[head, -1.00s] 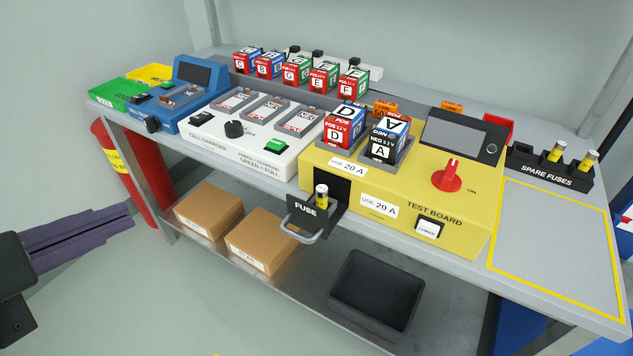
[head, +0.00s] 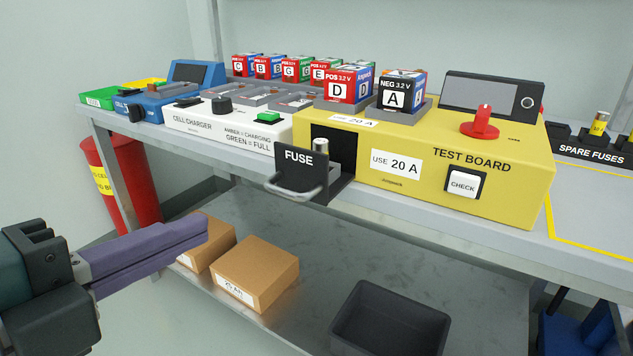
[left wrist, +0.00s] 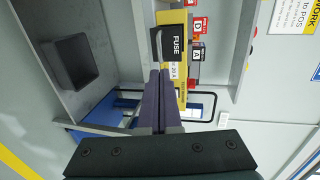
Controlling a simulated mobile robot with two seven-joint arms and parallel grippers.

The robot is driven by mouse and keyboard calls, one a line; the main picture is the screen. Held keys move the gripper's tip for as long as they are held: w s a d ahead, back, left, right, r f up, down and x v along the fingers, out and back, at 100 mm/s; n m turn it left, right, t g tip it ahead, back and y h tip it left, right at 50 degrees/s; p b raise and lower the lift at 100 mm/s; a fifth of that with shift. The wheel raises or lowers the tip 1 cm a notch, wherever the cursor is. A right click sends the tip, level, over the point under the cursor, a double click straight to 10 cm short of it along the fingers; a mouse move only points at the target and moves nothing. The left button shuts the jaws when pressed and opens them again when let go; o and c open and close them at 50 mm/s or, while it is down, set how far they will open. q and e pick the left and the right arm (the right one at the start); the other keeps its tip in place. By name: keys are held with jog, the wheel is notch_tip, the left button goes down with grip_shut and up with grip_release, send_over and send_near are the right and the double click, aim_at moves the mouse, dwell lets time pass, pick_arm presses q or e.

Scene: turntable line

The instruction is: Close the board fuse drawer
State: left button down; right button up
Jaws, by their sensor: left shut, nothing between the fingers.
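The fuse drawer (head: 300,172) is black, with FUSE on its front and a grey loop handle. It stands pulled out of the front of the yellow test board (head: 395,172). A fuse (head: 322,147) shows upright in it, partly hidden behind the drawer front. My left gripper (head: 205,232), with purple fingers, is shut and empty, left of and below the drawer, apart from it in the head view. In the left wrist view the drawer front (left wrist: 173,41) shows beyond the closed fingertips (left wrist: 160,72). My right gripper is not in view.
The white cell charger (head: 225,130) stands left of the test board. Below, the shelf holds cardboard boxes (head: 255,272) and a dark bin (head: 390,318). A red cylinder (head: 130,180) stands at the left. The space in front of the drawer is clear.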

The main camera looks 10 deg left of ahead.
aim_at(281, 192)
pick_arm(q)
jog(key=b+x, duration=0.2)
jog(key=x, duration=0.9)
jog(key=shift+w+d+b, duration=0.1)
jog(key=shift+b, duration=0.2)
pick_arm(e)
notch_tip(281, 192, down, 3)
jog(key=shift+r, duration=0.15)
pick_arm(q)
jog(key=shift+w, duration=0.1)
